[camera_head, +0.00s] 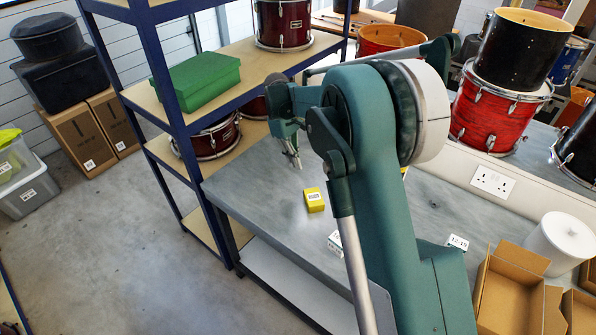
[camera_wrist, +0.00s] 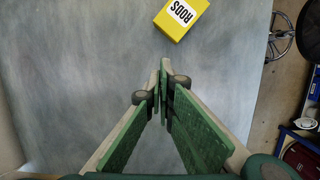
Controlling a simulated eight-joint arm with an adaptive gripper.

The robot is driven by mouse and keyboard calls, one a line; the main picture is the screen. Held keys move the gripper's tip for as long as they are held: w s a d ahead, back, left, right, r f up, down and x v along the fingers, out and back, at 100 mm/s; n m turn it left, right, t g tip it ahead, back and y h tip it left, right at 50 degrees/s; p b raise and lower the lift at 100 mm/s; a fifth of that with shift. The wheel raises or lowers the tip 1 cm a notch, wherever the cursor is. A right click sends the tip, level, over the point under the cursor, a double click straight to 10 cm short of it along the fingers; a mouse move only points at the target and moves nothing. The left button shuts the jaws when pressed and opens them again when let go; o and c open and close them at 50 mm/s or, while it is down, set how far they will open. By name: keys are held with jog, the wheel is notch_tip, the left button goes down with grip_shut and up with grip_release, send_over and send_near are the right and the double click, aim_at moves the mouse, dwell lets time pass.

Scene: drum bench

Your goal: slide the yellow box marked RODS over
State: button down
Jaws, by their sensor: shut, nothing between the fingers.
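The yellow box marked RODS (camera_head: 313,200) lies on the grey bench top (camera_head: 258,168), label facing up. In the wrist view the yellow box (camera_wrist: 187,16) is at the top edge, slightly right of centre and partly cut off by the frame. My gripper (camera_head: 297,163) is above the bench, behind the box in the head view. In the wrist view my gripper (camera_wrist: 161,68) has its fingertips together with nothing between them. A gap of bare bench shows between the fingertips and the box.
A white box (camera_head: 335,243) is partly hidden behind my arm. A small label card marked 12-15 (camera_head: 457,242) lies farther right. Open cardboard boxes (camera_head: 510,290) and a white tub (camera_head: 562,243) are at the right. A blue-framed shelf (camera_head: 165,75) stands at the bench's left end.

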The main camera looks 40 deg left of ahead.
jog(key=shift+v, duration=1.6)
jog(key=shift+w+d, duration=0.1)
